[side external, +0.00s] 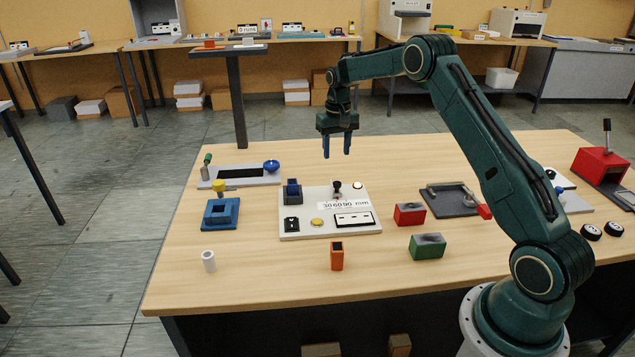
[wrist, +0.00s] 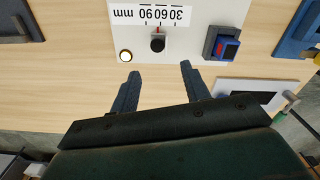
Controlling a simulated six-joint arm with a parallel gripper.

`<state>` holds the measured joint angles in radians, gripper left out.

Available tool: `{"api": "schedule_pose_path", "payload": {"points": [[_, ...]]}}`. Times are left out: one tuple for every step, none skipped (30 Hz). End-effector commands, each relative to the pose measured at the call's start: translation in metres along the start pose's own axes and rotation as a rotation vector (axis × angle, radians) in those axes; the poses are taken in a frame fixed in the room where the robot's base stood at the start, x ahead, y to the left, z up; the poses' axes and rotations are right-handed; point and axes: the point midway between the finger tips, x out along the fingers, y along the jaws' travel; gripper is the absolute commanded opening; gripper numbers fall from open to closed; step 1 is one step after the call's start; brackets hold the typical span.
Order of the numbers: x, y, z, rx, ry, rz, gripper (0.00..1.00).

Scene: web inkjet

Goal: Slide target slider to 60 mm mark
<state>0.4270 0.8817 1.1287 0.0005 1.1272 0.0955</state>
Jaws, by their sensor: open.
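The slider is a black knob with a red pointer on a white panel (side external: 300,222). It shows in the side external view (side external: 337,187) and upright in the wrist view (wrist: 157,43), where the panel's scale (wrist: 150,14) reads 30, 60, 90 mm upside down. The red pointer (wrist: 157,29) lies close to the 60 label; its exact alignment is too small to tell. My gripper (side external: 338,154) is open and empty, fingers pointing down, above and behind the panel. In the wrist view, its fingertips (wrist: 160,70) are apart, below the knob in the picture, and not touching it.
A blue block (side external: 221,215), an orange block (side external: 337,257), a red block (side external: 410,214) and a green block (side external: 427,246) stand nearby. Table behind the panel is clear.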

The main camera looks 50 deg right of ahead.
Motion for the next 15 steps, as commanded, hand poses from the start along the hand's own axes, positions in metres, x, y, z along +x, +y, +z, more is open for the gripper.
{"api": "schedule_pose_path", "payload": {"points": [[-0.008, 0.0, 0.0, 0.0, 0.001, 0.0, 0.46], [-0.012, 0.0, 0.0, 0.0, 0.001, 0.0, 0.46], [-0.017, 0.0, 0.0, 0.0, 0.003, 0.0, 0.46], [-0.021, 0.0, 0.0, 0.0, 0.002, 0.0, 0.46], [-0.024, 0.0, 0.0, 0.0, 0.002, 0.0, 0.46], [-0.027, 0.0, 0.0, 0.0, 0.002, 0.0, 0.46], [-0.029, 0.0, 0.0, 0.0, 0.001, 0.0, 0.46], [-0.031, 0.0, 0.0, 0.0, 0.001, 0.0, 0.46], [-0.033, 0.0, 0.0, 0.0, 0.0, 0.0, 0.46], [-0.034, 0.0, 0.0, 0.0, -0.001, 0.0, 0.46], [-0.035, 0.0, 0.0, 0.0, 0.0, 0.0, 0.46], [-0.036, 0.0, 0.0, 0.0, 0.0, 0.0, 0.46], [-0.036, 0.0, 0.0, 0.0, 0.0, 0.0, 0.46], [-0.037, 0.0, 0.0, 0.0, 0.0, 0.0, 0.46], [-0.037, 0.0, 0.0, 0.0, 0.0, 0.0, 0.46]]}}
